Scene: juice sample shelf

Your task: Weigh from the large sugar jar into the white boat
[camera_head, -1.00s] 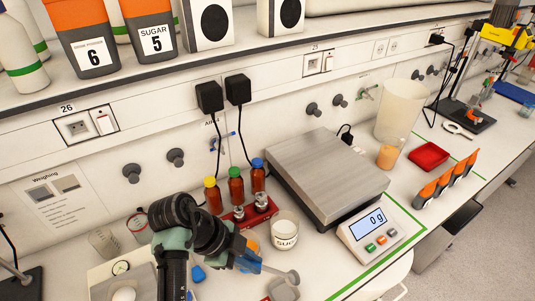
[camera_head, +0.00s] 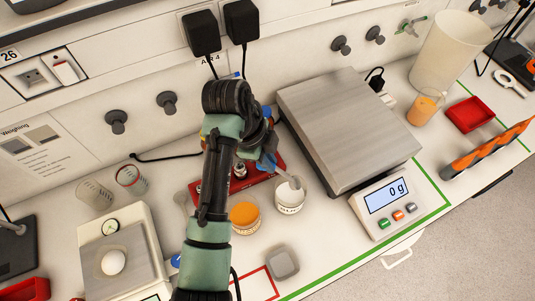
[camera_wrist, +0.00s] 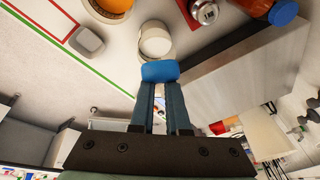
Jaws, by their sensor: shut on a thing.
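The glass sugar jar (camera_head: 290,203), with white contents and a label, stands left of the large scale. It also shows in the wrist view (camera_wrist: 155,45). My gripper (camera_head: 268,165) is shut on the blue handle of a scoop (camera_wrist: 160,71). The scoop's pale end (camera_head: 295,183) is at the jar's mouth in the head view; I cannot tell how deep it reaches. A small white round dish (camera_head: 113,262), perhaps the white boat, sits on the small balance (camera_head: 133,243) at the lower left.
The large scale (camera_head: 345,120) reads 0 g. A jar with orange contents (camera_head: 244,216) stands close left of the sugar jar. A grey rounded square piece (camera_head: 282,263) lies in front. A red rack (camera_head: 262,183) is behind. A red tray (camera_head: 470,114) is at right.

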